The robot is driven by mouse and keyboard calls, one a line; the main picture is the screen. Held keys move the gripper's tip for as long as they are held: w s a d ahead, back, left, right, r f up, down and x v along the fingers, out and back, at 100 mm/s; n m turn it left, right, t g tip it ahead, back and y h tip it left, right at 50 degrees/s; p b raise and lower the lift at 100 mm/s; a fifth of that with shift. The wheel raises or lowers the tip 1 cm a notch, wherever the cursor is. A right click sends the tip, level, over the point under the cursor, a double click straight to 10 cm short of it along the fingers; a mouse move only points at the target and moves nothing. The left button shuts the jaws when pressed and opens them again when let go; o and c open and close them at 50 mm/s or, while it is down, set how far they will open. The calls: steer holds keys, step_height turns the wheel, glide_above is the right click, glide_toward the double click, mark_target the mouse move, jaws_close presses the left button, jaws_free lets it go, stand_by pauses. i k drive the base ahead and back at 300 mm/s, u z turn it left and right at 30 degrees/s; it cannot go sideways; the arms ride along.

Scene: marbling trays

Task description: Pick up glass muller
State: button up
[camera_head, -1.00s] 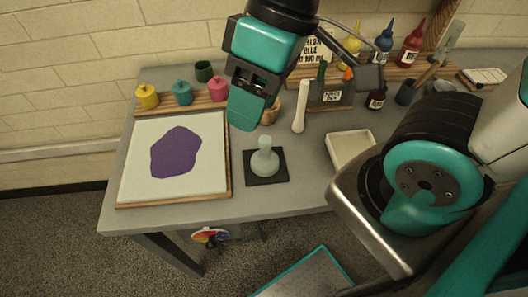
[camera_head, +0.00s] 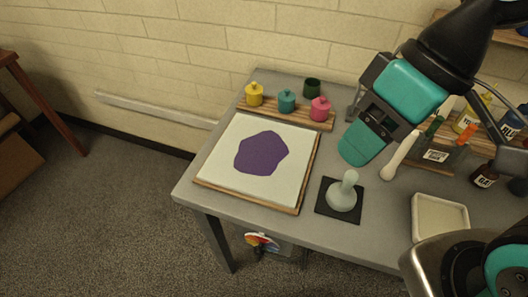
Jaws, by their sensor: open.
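The glass muller (camera_head: 343,196) is pale and translucent, with a round base and a knobbed handle. It stands upright on a small black mat (camera_head: 326,208) on the grey table. My gripper (camera_head: 363,145) is teal and black and hangs above the table, behind and slightly right of the muller in the picture. It is open, apart from the muller, and nothing shows in it. One finger shows clearly; the other is mostly hidden.
A wood-edged white tray (camera_head: 222,170) with a purple patch lies left of the muller. Yellow (camera_head: 254,95), teal (camera_head: 287,101) and pink (camera_head: 320,108) pots stand behind. A white pestle-like tool (camera_head: 400,155) and a cream tray (camera_head: 440,217) are at right.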

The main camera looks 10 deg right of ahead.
mark_target(341, 196)
steer(key=u, duration=1.55)
steer(key=k, duration=0.7)
steer(key=z, duration=0.7)
